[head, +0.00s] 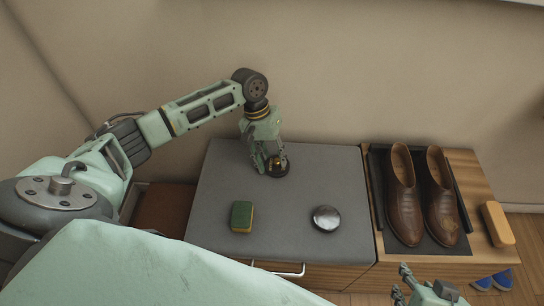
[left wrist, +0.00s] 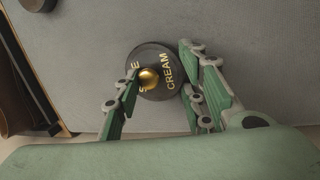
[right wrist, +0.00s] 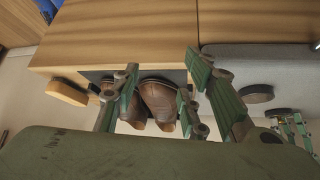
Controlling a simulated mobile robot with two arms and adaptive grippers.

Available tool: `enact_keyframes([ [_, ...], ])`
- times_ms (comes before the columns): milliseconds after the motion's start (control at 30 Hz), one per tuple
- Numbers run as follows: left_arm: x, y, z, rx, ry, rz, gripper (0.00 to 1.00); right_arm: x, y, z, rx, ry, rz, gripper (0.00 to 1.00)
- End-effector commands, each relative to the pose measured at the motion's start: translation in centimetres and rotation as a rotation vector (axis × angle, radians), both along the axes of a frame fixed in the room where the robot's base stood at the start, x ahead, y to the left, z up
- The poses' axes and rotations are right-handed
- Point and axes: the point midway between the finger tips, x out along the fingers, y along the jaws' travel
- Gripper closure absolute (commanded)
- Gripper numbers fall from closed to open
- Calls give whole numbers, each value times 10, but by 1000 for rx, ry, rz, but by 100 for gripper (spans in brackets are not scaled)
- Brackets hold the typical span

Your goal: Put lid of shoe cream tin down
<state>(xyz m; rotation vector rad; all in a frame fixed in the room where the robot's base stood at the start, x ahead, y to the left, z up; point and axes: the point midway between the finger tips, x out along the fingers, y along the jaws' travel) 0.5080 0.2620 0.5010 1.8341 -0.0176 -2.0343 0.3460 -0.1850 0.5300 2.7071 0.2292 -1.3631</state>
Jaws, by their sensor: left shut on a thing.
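The lid of the shoe cream tin (left wrist: 165,60) is a dark disc with gold "SHOE CREAM" lettering and a brass knob. My left gripper (head: 270,165) is over it near the back of the grey top, shut on its knob. In the head view the fingers hide much of the lid (head: 283,173). I cannot tell whether the lid touches the surface. A round tin (head: 326,218) with a shiny top stands apart, nearer the front right of the grey top. My right gripper (head: 400,284) is open and empty, in front of the wooden part.
A green and yellow sponge (head: 241,216) lies front left on the grey top (head: 215,190). Brown shoes (head: 402,205) stand on a dark mat at right, beside a tan-orange block (head: 497,224). Blue items (head: 492,280) lie low at far right. The grey top's centre is clear.

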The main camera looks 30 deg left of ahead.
Motion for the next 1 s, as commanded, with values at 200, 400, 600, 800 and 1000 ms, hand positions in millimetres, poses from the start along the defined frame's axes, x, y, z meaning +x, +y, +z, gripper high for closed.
enact_keyframes([
  [200,-5,0,-10,5,15,-2,59,-4,-2,-4,-5,16,-2,60],
  [400,-6,-1,-10,3,15,-3,43,-3,-2,-3,-5,12,0,60],
  [600,-5,-2,-8,1,14,-3,43,-2,-1,-3,-5,9,0,60],
  [800,-4,-2,-5,0,11,-4,43,1,0,-2,-1,-7,3,60],
  [1000,-3,-1,4,2,7,-2,43,30,11,14,34,-152,14,60],
])
